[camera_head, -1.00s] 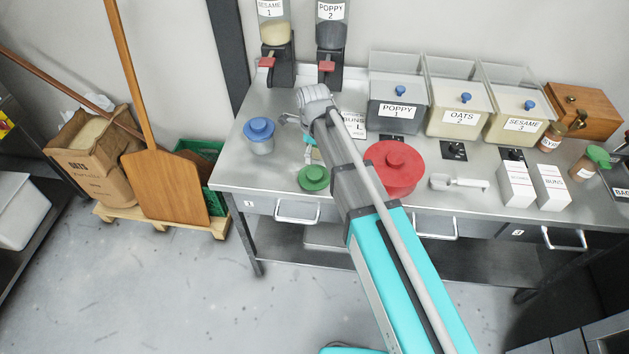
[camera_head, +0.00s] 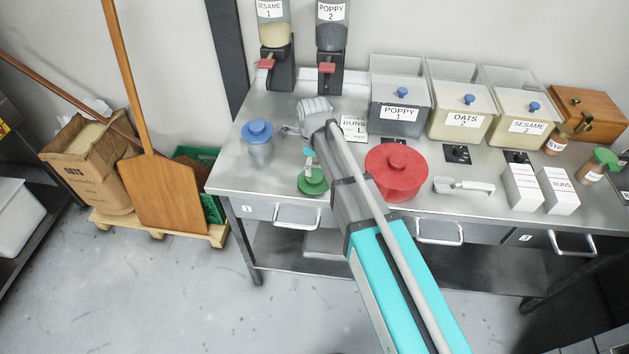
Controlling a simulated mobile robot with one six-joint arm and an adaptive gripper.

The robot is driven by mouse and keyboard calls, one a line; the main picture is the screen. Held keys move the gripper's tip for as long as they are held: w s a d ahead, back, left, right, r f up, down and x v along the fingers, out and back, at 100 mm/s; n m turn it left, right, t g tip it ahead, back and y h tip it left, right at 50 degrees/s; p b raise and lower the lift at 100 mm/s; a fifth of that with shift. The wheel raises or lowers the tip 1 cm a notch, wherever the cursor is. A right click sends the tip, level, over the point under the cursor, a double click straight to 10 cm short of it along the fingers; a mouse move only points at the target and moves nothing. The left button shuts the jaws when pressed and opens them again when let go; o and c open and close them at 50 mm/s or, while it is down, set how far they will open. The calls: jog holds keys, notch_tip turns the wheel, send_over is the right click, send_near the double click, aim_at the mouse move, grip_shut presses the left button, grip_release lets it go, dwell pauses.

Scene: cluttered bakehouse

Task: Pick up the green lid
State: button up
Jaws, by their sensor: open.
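The green lid (camera_head: 316,187) is a round lid with a knob on top. It lies near the front edge of the steel worktable (camera_head: 232,172), left of my arm. My gripper (camera_head: 309,172) is partly hidden behind my arm and points down at the lid's knob. Its fingertips appear at or just above the knob; I cannot tell whether they touch it. The gripper is open, and the lid looks flat on the table.
A jar with a blue lid (camera_head: 258,132) stands to the left. Dispensers (camera_head: 329,70) and labelled bins (camera_head: 399,105) line the back. A wooden peel (camera_head: 165,195) leans at left.

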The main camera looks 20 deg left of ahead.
aim_at(313, 176)
jog(key=shift+f, duration=0.15)
notch_tip(313, 176, down, 5)
jog(key=b, duration=0.5)
jog(key=shift+s+a, duration=0.1)
dwell(0.6)
jog(key=c, duration=0.9)
jog(key=shift+o, duration=0.2)
jog(key=shift+r, duration=0.2)
